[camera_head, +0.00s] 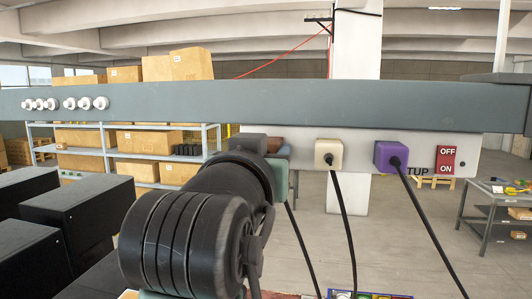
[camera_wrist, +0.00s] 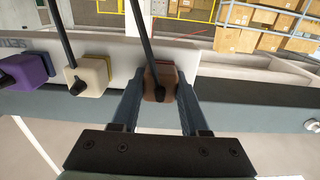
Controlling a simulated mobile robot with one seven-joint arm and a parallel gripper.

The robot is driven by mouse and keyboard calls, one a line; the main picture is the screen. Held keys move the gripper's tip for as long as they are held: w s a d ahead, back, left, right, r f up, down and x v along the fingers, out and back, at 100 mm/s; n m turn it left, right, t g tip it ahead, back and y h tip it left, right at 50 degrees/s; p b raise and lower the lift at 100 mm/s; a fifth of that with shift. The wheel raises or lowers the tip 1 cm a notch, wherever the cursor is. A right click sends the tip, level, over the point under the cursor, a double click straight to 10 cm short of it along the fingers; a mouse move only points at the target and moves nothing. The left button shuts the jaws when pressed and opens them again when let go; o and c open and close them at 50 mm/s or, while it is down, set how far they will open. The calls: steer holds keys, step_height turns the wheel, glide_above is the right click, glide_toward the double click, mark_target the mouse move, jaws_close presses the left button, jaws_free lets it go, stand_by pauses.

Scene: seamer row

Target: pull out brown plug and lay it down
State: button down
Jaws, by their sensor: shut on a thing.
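The brown plug (camera_wrist: 160,82) is a small block with a dark cord (camera_wrist: 145,45) running from its face. My gripper (camera_wrist: 159,92) is shut on it, with one finger on each side, in the wrist view. In the head view only a bit of the brown plug (camera_head: 273,146) shows past my dark wrist, and its cord (camera_head: 302,238) hangs down. The plug is at the pale panel (camera_head: 310,195) under the grey beam. I cannot tell whether it is still seated there.
A cream plug (camera_head: 328,154) and a purple plug (camera_head: 391,156) with hanging cords sit to the right. A red OFF/ON switch (camera_head: 446,159) is farther right. The grey beam (camera_head: 240,110) runs across above. A table (camera_head: 488,205) stands at right, black boxes (camera_head: 85,215) at left.

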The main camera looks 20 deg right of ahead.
steer(key=shift+s+a+f, duration=0.15)
stand_by(0.3)
steer(key=v, duration=0.2)
steer(key=shift+s+a, duration=0.15)
steer(key=shift+s, duration=0.05)
steer(key=shift+v, duration=1.65)
